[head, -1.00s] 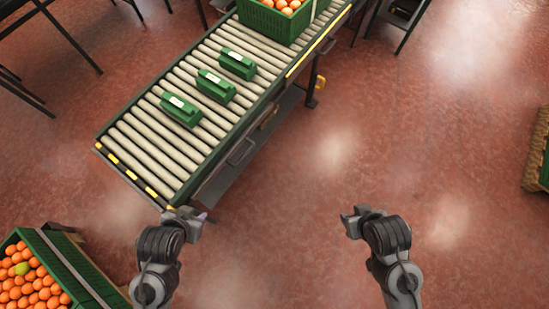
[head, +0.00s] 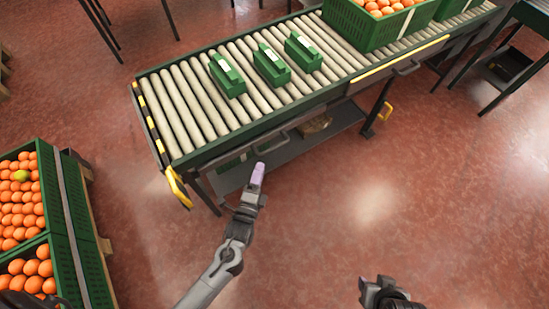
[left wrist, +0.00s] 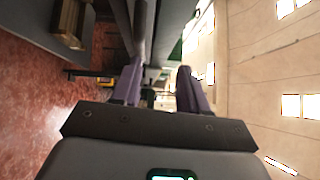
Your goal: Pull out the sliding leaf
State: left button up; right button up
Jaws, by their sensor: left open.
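A grey bar handle (head: 272,145) sits on the near side of the roller conveyor (head: 235,137), below its green edge. I take it to be on the sliding leaf, whose own outline I cannot make out. My left gripper (head: 258,174) has its purple fingertips just below and left of this handle in the head view. In the left wrist view the left gripper (left wrist: 160,88) is open, and a long grey bar (left wrist: 141,35) runs ahead near its left finger. I cannot tell whether they touch. My right gripper (head: 376,290) is low in the head view, away from the conveyor; its jaw state is unclear.
Several green devices (head: 271,64) and a green crate of oranges (head: 362,24) stand on the rollers. Orange crates (head: 75,215) stand at left.

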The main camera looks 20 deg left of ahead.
pick_arm(q)
jog(key=t+b, duration=0.1)
jog(key=b, duration=0.2)
send_near(274, 147)
jog(key=shift+m, duration=0.3)
jog(key=shift+w+a+r+b, duration=0.15)
jog(key=shift+w+b, duration=0.7)
jog(key=shift+w, duration=0.8)
jog(key=shift+w+a+f+b, duration=0.15)
jog(key=shift+w+b, duration=0.65)
jog(key=shift+w, duration=0.9)
jog(key=shift+w+a+r+b, duration=0.15)
jog(key=shift+w+b, duration=0.7)
jog(key=shift+w, duration=0.8)
pick_arm(e)
notch_tip(274, 147, down, 9)
jog(key=shift+f, duration=0.2)
pick_arm(q)
jog(key=shift+c, duration=0.4)
pick_arm(e)
jog(key=shift+d, duration=0.15)
pick_arm(q)
grip_shut()
